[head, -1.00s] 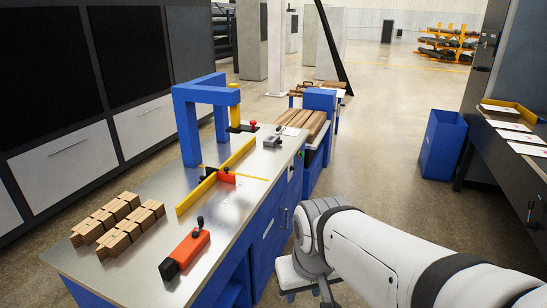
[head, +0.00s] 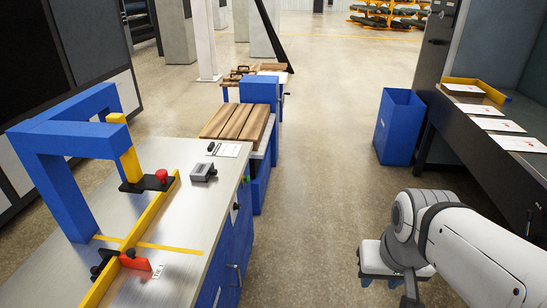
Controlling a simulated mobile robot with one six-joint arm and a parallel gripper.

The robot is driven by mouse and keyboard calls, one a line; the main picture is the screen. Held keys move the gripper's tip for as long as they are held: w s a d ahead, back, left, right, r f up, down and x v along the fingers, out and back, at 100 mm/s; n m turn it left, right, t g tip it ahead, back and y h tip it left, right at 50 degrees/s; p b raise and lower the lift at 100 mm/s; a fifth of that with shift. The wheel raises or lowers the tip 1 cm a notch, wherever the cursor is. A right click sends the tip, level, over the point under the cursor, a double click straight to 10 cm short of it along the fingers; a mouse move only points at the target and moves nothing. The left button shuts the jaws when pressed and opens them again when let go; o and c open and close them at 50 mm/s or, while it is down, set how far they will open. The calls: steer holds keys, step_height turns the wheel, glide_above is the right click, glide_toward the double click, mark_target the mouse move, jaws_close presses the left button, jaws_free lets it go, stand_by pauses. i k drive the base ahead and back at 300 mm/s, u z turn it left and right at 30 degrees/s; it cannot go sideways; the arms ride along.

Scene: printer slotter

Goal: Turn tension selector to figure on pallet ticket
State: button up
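I cannot make out a tension selector with figures. A blue machine (head: 260,92) stands past the bench, beside a pallet-like stack of wooden slats (head: 236,122). A small white ticket (head: 228,150) lies near the bench's far end with a small dark item at its left; its print is too small to read. Small dark controls (head: 236,206) show on the bench's right side. My gripper (head: 388,264) hangs at the lower right over the floor, apart from the bench and machine. Its fingers are not clear, so I cannot tell whether it is open.
The steel bench (head: 180,225) carries a blue arch (head: 60,150), a yellow fence (head: 135,235), a red block (head: 134,260) and a grey device (head: 203,172). A blue bin (head: 398,125) and a dark table (head: 460,125) with papers stand right. The aisle floor between is clear.

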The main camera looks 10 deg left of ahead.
mark_target(236, 206)
steer(key=u, duration=0.1)
steer(key=i, duration=1.1)
steer(key=u, duration=0.45)
steer(key=k, duration=0.95)
steer(key=u, duration=0.15)
steer(key=i, duration=0.95)
steer(key=z, duration=0.05)
